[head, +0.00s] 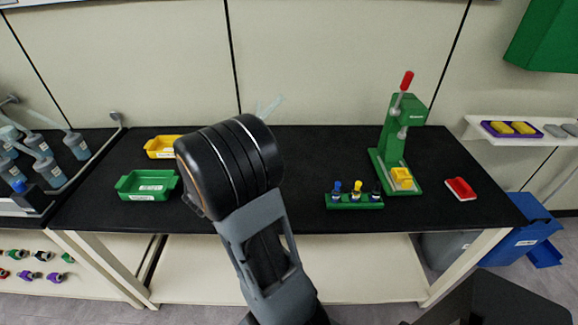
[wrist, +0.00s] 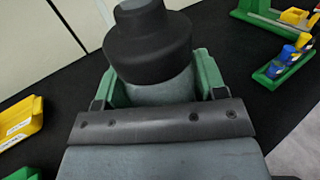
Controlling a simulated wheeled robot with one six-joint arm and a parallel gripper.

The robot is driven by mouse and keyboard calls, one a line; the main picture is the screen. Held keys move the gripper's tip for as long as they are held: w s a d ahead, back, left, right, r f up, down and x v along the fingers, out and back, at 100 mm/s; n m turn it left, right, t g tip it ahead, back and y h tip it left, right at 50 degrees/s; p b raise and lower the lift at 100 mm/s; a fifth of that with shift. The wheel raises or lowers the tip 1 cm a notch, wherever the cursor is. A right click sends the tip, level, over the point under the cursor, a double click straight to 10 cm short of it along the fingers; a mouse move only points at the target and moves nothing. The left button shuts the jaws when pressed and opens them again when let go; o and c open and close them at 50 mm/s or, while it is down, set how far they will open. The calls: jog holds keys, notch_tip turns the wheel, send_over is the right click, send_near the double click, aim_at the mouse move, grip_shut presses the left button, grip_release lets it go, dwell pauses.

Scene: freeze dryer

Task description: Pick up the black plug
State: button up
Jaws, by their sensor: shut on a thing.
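In the wrist view, a large stepped black plug (wrist: 148,42) with a pale grey lower part stands between the green fingers of my gripper (wrist: 157,80). The fingers are on both sides of the grey part, and my gripper is shut on it. The black top points away from the palm. In the head view, my arm hides the held plug, and only pale tips of my gripper (head: 269,106) show above the black bench. A small dark-topped piece (head: 376,191) stands at the right end of the green rack.
The green rack (head: 354,203) also holds blue and yellow plugs. A green press (head: 398,145) stands behind it, with a red tray (head: 460,188) to the right. Yellow (head: 161,147) and green (head: 147,185) trays lie left. The bench middle is clear.

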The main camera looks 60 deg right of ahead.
jog(key=s+d+m+g, duration=0.3)
jog(key=s+d+g, duration=0.1)
jog(key=s, duration=0.1)
jog(key=d+f, duration=0.3)
jog(key=d, duration=0.1)
jog(key=w+d+f, duration=0.1)
jog(key=d+f, duration=0.2)
jog(key=d, duration=0.1)
jog(key=w+d+f+p, duration=0.1)
jog(key=d+f, duration=0.1)
jog(key=d, duration=0.3)
jog(key=shift+w+f, duration=0.15)
jog(key=shift+f, duration=0.25)
notch_tip(320, 180, down, 3)
jog(key=shift+d+r+p, duration=0.1)
jog(key=shift+p, duration=0.35)
jog(key=shift+f, duration=0.3)
